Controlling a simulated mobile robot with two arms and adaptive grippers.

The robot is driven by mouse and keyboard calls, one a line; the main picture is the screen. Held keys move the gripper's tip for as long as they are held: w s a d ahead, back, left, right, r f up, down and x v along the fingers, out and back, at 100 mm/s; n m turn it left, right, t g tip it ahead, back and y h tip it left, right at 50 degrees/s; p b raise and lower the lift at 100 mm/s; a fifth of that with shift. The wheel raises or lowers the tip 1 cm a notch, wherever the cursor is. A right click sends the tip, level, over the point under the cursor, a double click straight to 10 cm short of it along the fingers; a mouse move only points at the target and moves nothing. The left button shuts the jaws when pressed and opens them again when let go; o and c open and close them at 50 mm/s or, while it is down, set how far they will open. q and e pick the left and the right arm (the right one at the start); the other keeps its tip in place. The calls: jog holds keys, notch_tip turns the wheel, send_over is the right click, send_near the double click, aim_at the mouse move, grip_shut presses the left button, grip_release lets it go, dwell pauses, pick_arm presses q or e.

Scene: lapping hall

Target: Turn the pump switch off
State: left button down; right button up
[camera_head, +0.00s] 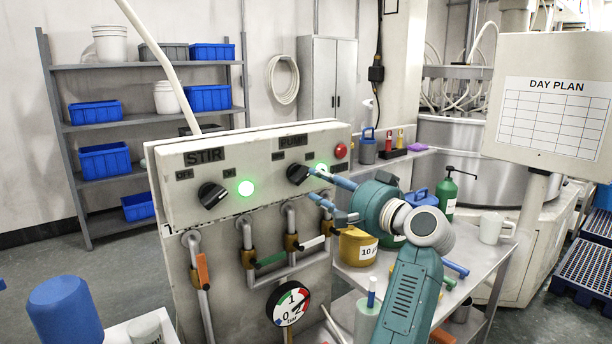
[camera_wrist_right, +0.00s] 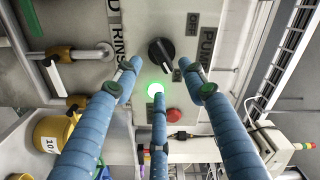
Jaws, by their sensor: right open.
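The pump switch (camera_head: 298,174) is a black rotary knob under the PUMP label (camera_head: 292,141) on a pale control panel (camera_head: 250,150). Small OFF and ON labels sit at its upper left and right. A green lamp (camera_head: 321,169) beside it is lit. My right gripper (camera_head: 318,185) is open, its fingertips close to the knob's right side. In the right wrist view the knob (camera_wrist_right: 161,50) stands beyond my spread fingers (camera_wrist_right: 160,82), with a gap visible, and nothing is between them. The lit lamp (camera_wrist_right: 155,90) shows near the lower finger's tip. My left gripper is not in view.
The STIR knob (camera_head: 212,196) and its lit lamp (camera_head: 246,188) are left on the same panel. A red button (camera_head: 340,150) is right of the pump switch. Pipes, valve handles and a gauge (camera_head: 288,304) are below. A table (camera_head: 480,262) with containers stands at right.

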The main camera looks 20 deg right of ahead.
aim_at(307, 178)
jog(key=p+x, duration=0.1)
jog(key=x, duration=0.5)
jog(key=shift+r, duration=0.15)
jog(key=shift+w+a, duration=0.2)
jog(key=shift+w, duration=0.3)
grip_shut()
